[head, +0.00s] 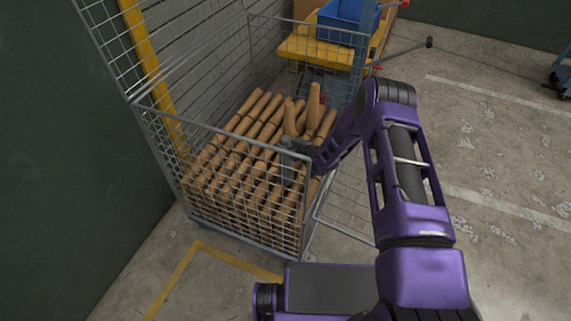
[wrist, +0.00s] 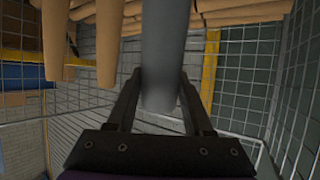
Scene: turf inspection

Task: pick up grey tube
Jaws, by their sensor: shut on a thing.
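A grey tube (wrist: 163,42) runs down from the top of the wrist view between the two fingers of my gripper (wrist: 160,88). The gripper is shut on it, with a finger on each side. In the head view my gripper (head: 299,147) is inside the wire cage, over the right part of a pile of tan tubes.
Many tan tubes (head: 232,160) fill the wire cage (head: 222,131), and some stick up close to my gripper. They also show beside the grey tube in the wrist view (wrist: 107,55). A yellow cart (head: 318,54) with a blue crate (head: 345,17) stands behind.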

